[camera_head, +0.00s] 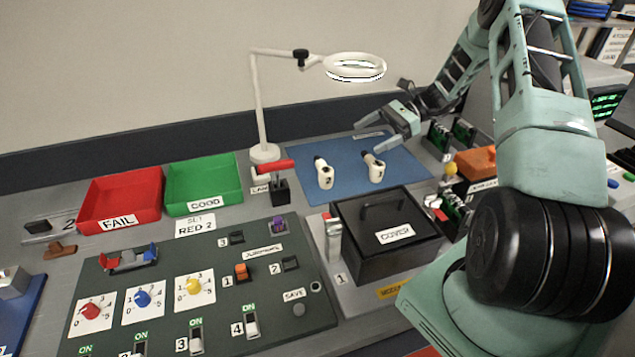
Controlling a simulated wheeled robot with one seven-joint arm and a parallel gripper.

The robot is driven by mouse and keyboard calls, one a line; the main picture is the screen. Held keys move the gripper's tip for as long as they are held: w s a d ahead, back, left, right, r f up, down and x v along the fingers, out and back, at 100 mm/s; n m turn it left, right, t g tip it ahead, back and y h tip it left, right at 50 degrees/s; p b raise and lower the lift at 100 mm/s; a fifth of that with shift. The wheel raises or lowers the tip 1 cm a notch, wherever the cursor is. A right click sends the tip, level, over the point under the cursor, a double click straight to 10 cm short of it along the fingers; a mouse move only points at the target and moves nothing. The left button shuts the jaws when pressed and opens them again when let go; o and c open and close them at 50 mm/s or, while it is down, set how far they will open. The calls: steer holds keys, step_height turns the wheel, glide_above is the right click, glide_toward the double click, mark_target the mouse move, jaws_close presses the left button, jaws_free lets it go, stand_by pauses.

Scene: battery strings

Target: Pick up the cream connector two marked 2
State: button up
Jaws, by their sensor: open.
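One cream connector (325,178) is on the left, the other cream connector (376,172) on the right. Each carries a small dark mark, too small for me to tell surely which is the 2. My gripper (372,134) is open and empty. It is over the back of the mat, above and behind the right connector, apart from both.
A black box marked COVER (375,242) stands in front of the mat. A red-handled lever (278,178) and a magnifier lamp (263,153) are left of the mat. Red FAIL (92,205) and green GOOD (205,175) trays lie farther left. A switch panel (215,256) fills the front.

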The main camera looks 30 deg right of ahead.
steer(key=p, duration=0.4)
glide_toward(323, 171)
steer(key=w+a, duration=0.1)
steer(key=w+a+f, duration=0.1)
steer(key=w, duration=0.1)
steer(key=w+a+f, duration=0.1)
steer(key=shift+w+a, duration=0.15)
steer(key=shift+a, duration=0.25)
steer(key=shift+f+p+x, duration=0.1)
steer(key=shift+p+x, duration=0.55)
steer(key=shift+x, duration=0.8)
steer(key=shift+f+p+x, duration=0.15)
steer(key=shift+p+x, duration=0.45)
steer(key=shift+x, duration=0.85)
steer(key=shift+d, duration=0.15)
steer(key=c, duration=0.9)
